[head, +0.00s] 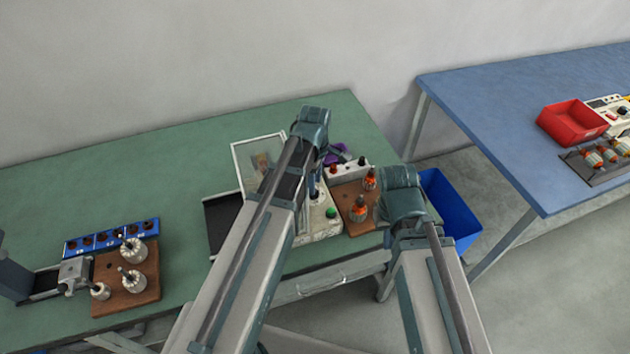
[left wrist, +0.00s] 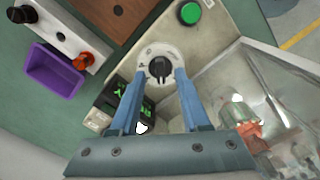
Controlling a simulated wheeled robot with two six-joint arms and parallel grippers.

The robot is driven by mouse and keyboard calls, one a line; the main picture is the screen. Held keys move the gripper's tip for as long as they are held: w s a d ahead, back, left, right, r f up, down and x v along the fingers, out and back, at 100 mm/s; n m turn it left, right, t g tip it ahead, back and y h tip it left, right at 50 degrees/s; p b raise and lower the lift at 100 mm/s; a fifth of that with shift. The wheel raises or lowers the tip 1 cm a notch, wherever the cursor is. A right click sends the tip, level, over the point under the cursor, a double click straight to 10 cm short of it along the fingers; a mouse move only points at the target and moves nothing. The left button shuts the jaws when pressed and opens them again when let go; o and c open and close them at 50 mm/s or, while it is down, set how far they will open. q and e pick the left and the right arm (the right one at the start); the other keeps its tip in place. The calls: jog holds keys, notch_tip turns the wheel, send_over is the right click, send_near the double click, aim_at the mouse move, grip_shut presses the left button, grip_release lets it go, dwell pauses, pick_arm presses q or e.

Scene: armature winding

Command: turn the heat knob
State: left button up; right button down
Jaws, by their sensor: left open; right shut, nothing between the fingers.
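The heat knob (left wrist: 159,69) is a black knob on a round white dial, set on the light panel of a machine. In the left wrist view my left gripper (left wrist: 159,76) is open, with one blue finger on each side of the knob. I cannot tell whether either finger touches it. In the head view my left arm covers much of the machine (head: 318,228), and the knob is not clear there. My right arm stands to the right of the machine in the head view; its fingers are hidden.
A green button (left wrist: 189,13) and a black display with green digits (left wrist: 144,108) are near the knob. A purple bin (left wrist: 53,75) lies to the left. A brown board (head: 349,196) with copper-wound armatures is beside the machine. A blue bin (head: 455,205) stands past the table edge.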

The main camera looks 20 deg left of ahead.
pick_arm(q)
notch_tip(320, 180, up, 11)
jog(key=p, duration=1)
jog(key=s+d+f+m+b, duration=0.2)
jog(key=s+d+m, duration=0.3)
jog(key=m, duration=0.5)
jog(key=s+d+f+m+y+b, duration=0.1)
jog(key=s+d+m+b, duration=0.1)
jog(key=s+d+m, duration=0.3)
jog(key=shift+s+d+f+m, duration=0.15)
jog(key=shift+s+f+m, duration=0.2)
jog(key=shift+s+m, duration=2)
jog(key=shift+w+m, duration=0.4)
jog(key=shift+m, duration=0.05)
